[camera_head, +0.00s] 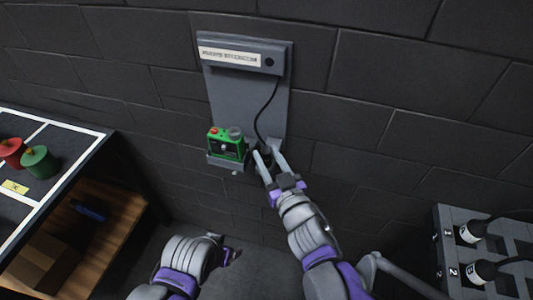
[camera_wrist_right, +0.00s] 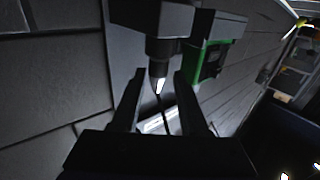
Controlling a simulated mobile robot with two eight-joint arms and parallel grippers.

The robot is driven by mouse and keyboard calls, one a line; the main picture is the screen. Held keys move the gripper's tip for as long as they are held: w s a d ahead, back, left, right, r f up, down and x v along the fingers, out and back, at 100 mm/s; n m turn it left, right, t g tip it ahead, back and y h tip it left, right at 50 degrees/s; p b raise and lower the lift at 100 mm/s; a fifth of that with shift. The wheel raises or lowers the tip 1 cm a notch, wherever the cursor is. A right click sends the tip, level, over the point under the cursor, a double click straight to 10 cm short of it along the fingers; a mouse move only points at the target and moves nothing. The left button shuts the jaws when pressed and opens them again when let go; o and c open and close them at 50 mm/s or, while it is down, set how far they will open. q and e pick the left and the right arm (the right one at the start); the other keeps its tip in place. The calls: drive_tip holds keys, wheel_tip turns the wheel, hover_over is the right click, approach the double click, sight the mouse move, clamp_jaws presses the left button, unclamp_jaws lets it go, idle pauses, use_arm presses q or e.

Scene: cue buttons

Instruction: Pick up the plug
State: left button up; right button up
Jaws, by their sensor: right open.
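The plug (camera_wrist_right: 160,50) is a dark cylinder with a pale tip, seated at a grey holder in the right wrist view. A thin black cable (camera_head: 265,112) runs from the grey wall box (camera_head: 242,54) down to it. In the head view the plug is mostly hidden by my right gripper. My right gripper (camera_head: 267,152) is open at the lower right of the wall panel. In the right wrist view its fingers (camera_wrist_right: 159,76) stand either side of the plug's lower end, not closed on it. My left gripper (camera_head: 230,256) shows low in the head view, its jaws unclear.
A green device (camera_head: 226,144) with a red button sits on a ledge just left of the plug. A table (camera_head: 75,160) with red and green buttons stands at the left. A grey rack (camera_head: 452,240) with black-and-white items stands at the lower right.

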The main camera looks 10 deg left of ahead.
drive_tip(key=x, duration=0.5)
drive_tip(key=shift+w+f, duration=0.15)
drive_tip(key=shift+w, duration=0.05)
clamp_jaws()
